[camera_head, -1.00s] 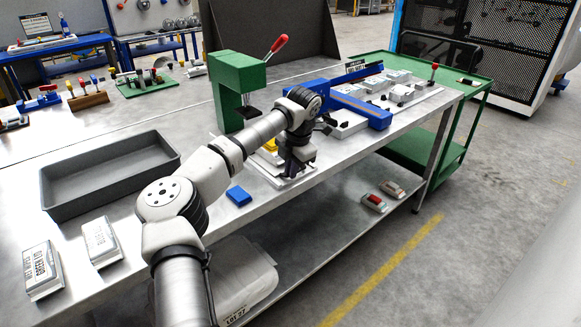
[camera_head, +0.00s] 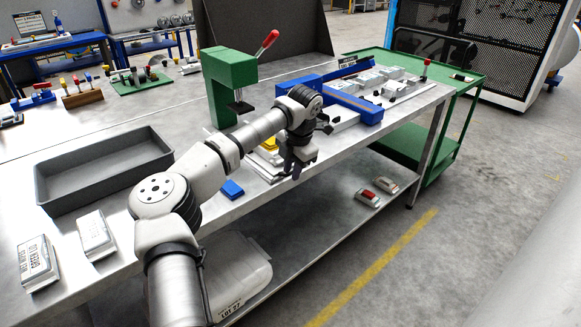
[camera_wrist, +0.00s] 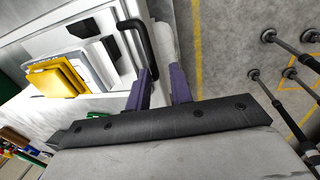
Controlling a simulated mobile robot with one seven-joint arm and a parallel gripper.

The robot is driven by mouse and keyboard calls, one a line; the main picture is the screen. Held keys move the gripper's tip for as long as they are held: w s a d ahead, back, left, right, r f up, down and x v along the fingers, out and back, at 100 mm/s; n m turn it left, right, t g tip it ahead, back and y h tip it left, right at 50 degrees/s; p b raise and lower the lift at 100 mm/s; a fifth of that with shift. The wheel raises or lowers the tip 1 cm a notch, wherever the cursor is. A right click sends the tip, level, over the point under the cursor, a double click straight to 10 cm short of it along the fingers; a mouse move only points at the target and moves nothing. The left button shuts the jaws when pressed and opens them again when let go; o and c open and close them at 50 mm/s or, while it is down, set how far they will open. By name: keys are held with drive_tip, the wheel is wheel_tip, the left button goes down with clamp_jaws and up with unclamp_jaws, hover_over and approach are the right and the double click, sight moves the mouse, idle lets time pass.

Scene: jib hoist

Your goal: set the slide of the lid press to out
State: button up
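The lid press (camera_head: 232,75) is a green C-shaped frame with a red-knobbed lever on the bench. Its slide is a pale plate (camera_head: 262,165) low at the press front, with a yellow block (camera_head: 270,143) on it. In the wrist view the slide (camera_wrist: 100,62) carries the yellow block (camera_wrist: 55,82), dark blocks and a black bar handle (camera_wrist: 138,35) at its edge. My gripper (camera_head: 296,170) is at the slide's front end, partly covering it. In the wrist view my gripper (camera_wrist: 160,80) has its purple fingers apart, with the handle's near end between them; contact is unclear.
A blue fixture (camera_head: 345,100) stands right of my gripper, close to it. A blue block (camera_head: 232,189) lies near the bench's front edge. A grey tray (camera_head: 105,170) and white boxes are at left.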

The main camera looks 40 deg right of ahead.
drive_tip(key=shift+o, duration=0.8)
drive_tip(key=shift+r, duration=0.25)
wheel_tip(320, 180, up, 13)
drive_tip(key=s+b, duration=0.2)
drive_tip(key=shift+s, duration=0.3)
drive_tip(key=shift+d, duration=0.1)
